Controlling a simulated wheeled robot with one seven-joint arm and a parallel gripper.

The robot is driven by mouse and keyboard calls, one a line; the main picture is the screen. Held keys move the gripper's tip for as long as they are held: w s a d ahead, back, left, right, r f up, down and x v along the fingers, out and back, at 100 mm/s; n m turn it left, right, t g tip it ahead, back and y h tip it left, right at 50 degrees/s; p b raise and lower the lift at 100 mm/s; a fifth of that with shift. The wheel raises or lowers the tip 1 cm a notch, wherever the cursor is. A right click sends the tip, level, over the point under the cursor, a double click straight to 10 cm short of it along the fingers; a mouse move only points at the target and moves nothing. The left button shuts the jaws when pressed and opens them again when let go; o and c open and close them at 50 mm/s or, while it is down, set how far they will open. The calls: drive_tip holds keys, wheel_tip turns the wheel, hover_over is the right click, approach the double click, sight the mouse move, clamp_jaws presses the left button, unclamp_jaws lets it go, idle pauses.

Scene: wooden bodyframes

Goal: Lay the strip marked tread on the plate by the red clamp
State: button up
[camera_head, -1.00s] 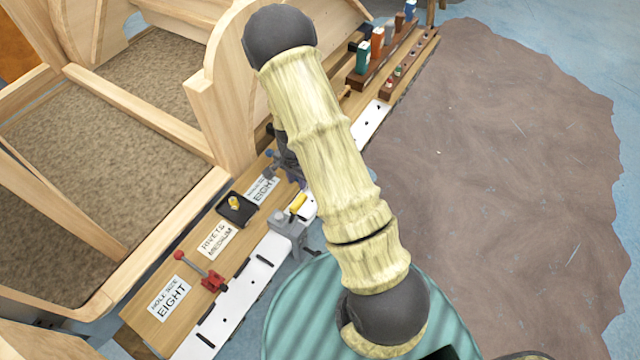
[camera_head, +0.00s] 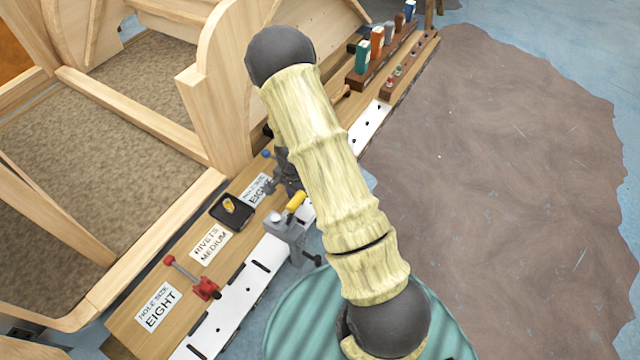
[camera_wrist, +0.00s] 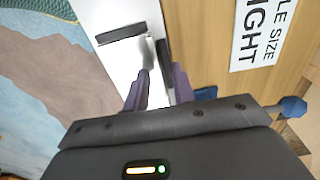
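The red clamp (camera_head: 205,289) stands on the wooden bench near its lower left end in the head view. The white slotted plate (camera_head: 233,308) lies along the bench edge beside it. I cannot make out a strip marked tread in either view. My gripper (camera_wrist: 158,85) shows in the wrist view with its two purple-grey fingers apart, over a white plate surface (camera_wrist: 112,62) with dark slots or bars. I see nothing clearly held between them. In the head view my arm hides most of the gripper.
A grey clamp with a yellow handle (camera_head: 296,201) and a blue-knobbed clamp (camera_head: 267,154) stand farther along the bench. A black tray (camera_head: 231,211) and paper labels (camera_head: 160,306) lie there. A wooden rack (camera_head: 372,72) holds coloured blocks at the far end. Open floor lies right.

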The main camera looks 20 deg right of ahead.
clamp_jaws()
drive_tip(key=shift+a, duration=0.1)
drive_tip(key=shift+r+p, duration=0.6)
drive_tip(key=shift+r, duration=0.1)
drive_tip(key=shift+s, duration=0.1)
idle(0.4)
drive_tip(key=shift+s+d+b, duration=0.35)
drive_tip(key=shift+s+d, duration=0.45)
drive_tip(key=shift+s, duration=0.15)
drive_tip(key=shift+s+d+b, duration=0.35)
drive_tip(key=shift+s+d, duration=0.4)
drive_tip(key=shift+s, duration=0.2)
drive_tip(key=shift+r+p, duration=2.1)
drive_tip(key=shift+r, duration=0.4)
